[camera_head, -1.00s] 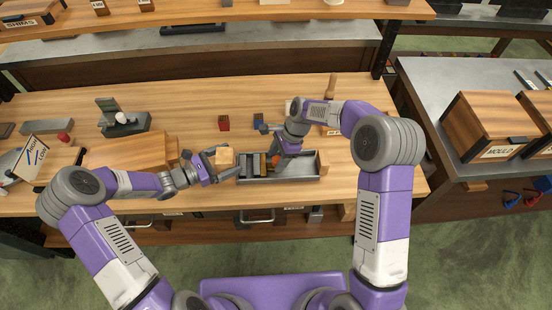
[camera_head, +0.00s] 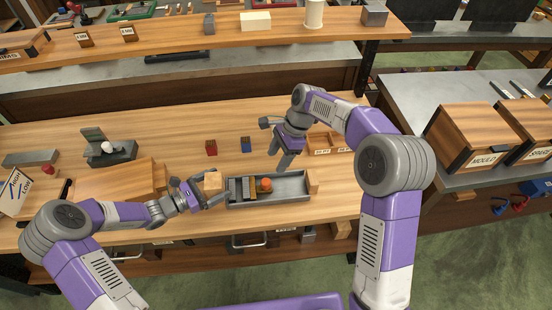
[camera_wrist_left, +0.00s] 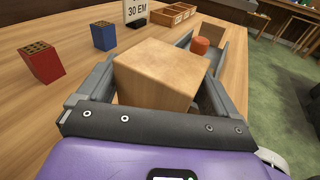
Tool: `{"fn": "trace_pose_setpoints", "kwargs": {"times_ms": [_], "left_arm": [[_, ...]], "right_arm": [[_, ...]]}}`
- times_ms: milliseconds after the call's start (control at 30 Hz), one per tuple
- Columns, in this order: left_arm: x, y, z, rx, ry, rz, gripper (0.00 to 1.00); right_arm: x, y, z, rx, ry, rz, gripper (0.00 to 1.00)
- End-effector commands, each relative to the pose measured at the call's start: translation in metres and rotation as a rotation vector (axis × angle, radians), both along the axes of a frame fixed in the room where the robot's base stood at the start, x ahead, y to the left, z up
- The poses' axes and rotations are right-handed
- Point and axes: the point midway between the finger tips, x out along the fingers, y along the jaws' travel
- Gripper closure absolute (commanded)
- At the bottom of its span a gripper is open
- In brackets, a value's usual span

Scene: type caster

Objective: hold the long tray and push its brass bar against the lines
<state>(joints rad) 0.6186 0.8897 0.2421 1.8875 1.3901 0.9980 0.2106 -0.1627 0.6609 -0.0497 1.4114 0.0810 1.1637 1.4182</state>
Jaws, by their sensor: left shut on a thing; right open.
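The long tray (camera_head: 285,201) is a grey metal channel near the table's front edge, with a wooden block at each end. My left gripper (camera_head: 213,191) is shut on the left wooden end block (camera_head: 213,180). In the left wrist view this block (camera_wrist_left: 160,75) fills the space between the jaws, with the tray running away behind it. In the tray's left half are dark upright pieces, a brass-coloured piece (camera_head: 252,187) and an orange-red knob (camera_head: 264,184). The lines cannot be made out. My right gripper (camera_head: 284,160) is open and empty, above and behind the tray.
A red block (camera_head: 211,148) and a blue block (camera_head: 245,145) stand behind the tray. Wooden bins (camera_head: 325,143) stand to the right of my right gripper. A wooden box (camera_head: 115,180) lies left of my left gripper. The tray's right half is empty.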

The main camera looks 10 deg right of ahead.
Motion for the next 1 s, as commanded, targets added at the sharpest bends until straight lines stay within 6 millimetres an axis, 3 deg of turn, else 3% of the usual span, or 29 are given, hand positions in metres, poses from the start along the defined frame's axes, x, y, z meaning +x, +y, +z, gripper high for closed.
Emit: {"fn": "trace_pose_setpoints", "kwargs": {"times_ms": [367, 400, 433, 767, 1000], "left_arm": [[0.001, 0.0, 0.001, -0.001, -0.003, 0.001, 0.39], [0.001, 0.0, 0.001, -0.001, -0.003, 0.001, 0.02], [0.001, 0.0, 0.001, -0.001, -0.003, 0.001, 0.0], [-0.003, 0.007, 0.001, 0.001, -0.001, 0.003, 0.0], [-0.023, 0.047, 0.005, 0.003, -0.002, 0.006, 0.0]], "right_arm": [[0.0, 0.0, 0.0, 0.0, 0.0, 0.0, 0.4], [0.0, 0.0, 0.0, 0.0, 0.0, 0.0, 0.4], [0.0, 0.0, 0.0, 0.0, 0.0, 0.0, 0.4], [0.0, 0.0, 0.0, 0.0, 0.0, 0.0, 0.4], [0.0, 0.0, 0.0, 0.0, 0.0, 0.0, 0.4]]}}
